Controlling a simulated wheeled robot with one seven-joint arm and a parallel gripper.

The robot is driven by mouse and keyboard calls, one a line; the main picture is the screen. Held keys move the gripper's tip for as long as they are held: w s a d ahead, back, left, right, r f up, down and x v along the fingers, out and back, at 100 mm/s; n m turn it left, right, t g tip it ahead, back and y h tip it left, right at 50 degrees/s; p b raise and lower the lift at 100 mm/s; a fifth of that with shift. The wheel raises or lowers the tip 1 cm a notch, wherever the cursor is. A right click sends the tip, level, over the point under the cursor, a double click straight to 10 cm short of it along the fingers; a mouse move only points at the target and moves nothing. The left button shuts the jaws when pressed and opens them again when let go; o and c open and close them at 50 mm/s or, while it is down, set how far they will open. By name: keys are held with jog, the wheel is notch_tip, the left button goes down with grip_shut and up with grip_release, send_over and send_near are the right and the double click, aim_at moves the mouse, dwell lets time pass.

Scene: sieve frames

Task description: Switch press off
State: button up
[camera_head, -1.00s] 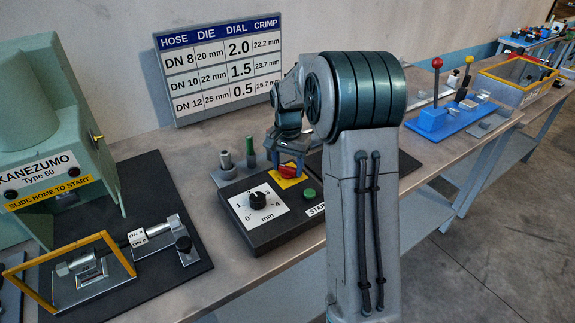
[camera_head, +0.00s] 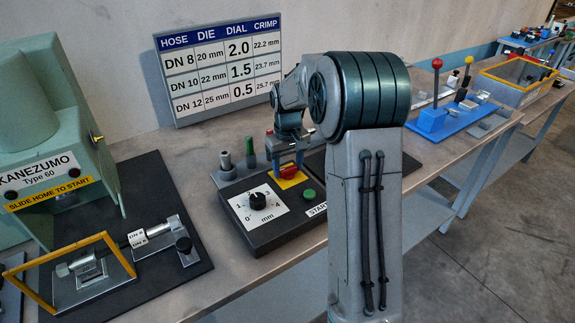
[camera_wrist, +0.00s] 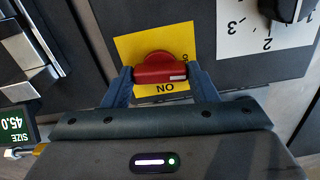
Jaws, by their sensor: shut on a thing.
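The press switch is a red knob (camera_head: 288,170) on a yellow plate (camera_head: 292,182) at the back of the black control box (camera_head: 262,228). In the wrist view the red knob (camera_wrist: 160,68) lies between the two blue-grey fingers of my gripper (camera_wrist: 160,78), which is shut on it. Its bar runs across the picture, from finger to finger. The yellow plate (camera_wrist: 128,48) reads ON, upside down, on the side nearest my gripper. A second label at its right edge is partly covered. In the head view my gripper (camera_head: 288,160) points down over the knob.
A black dial (camera_head: 257,201) on a white scale and a green START button (camera_head: 308,195) share the box. Several upright dies (camera_head: 226,163) stand behind it. The green press (camera_head: 50,130) with its yellow guard frame (camera_head: 118,252) is left. A chart board (camera_head: 222,65) stands behind.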

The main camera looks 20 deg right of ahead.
aim_at(288, 168)
jog(key=shift+n, duration=0.6)
jog(key=o, duration=1)
notch_tip(288, 168, up, 14)
jog(key=shift+f, duration=0.1)
